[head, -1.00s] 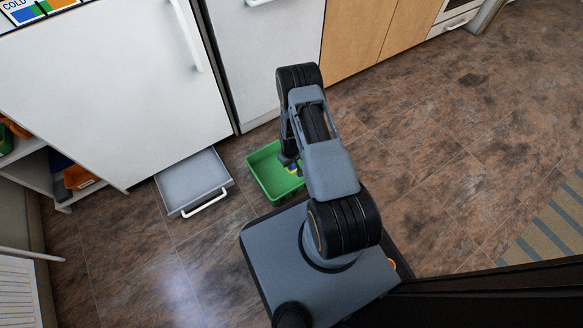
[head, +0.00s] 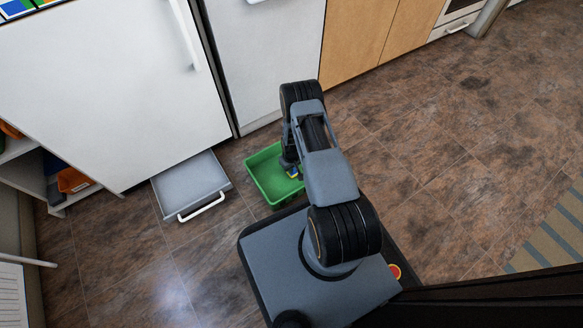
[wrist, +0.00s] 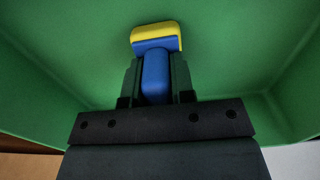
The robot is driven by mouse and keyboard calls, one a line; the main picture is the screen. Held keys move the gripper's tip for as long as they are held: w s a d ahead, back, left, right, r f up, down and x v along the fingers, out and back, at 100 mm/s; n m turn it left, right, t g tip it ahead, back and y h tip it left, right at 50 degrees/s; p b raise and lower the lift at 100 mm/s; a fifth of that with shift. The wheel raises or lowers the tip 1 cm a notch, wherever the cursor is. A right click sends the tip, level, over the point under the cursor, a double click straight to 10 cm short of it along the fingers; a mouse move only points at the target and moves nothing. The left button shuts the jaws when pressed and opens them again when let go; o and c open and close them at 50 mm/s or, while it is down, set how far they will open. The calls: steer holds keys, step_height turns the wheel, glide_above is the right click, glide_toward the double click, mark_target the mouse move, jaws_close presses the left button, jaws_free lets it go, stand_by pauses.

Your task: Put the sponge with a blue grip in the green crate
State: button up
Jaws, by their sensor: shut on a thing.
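The sponge with a blue grip (wrist: 155,42) shows in the wrist view as a yellow pad on a blue head and handle. My gripper (wrist: 155,80) is shut on the blue handle, one finger on each side. The green crate (wrist: 60,75) fills the background around the sponge in the wrist view. In the head view the crate (head: 268,184) stands on the floor, and my gripper (head: 292,168) reaches down into it, partly hidden by my arm. A bit of the sponge (head: 293,175) shows there. Whether it touches the crate's bottom I cannot tell.
A grey open drawer (head: 190,185) with a white handle juts out at floor level left of the crate. White fridge doors (head: 110,80) stand behind. A shelf with an orange bin (head: 72,180) is at the far left.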

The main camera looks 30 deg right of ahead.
steer(key=shift+f, duration=0.1)
steer(key=o, duration=0.9)
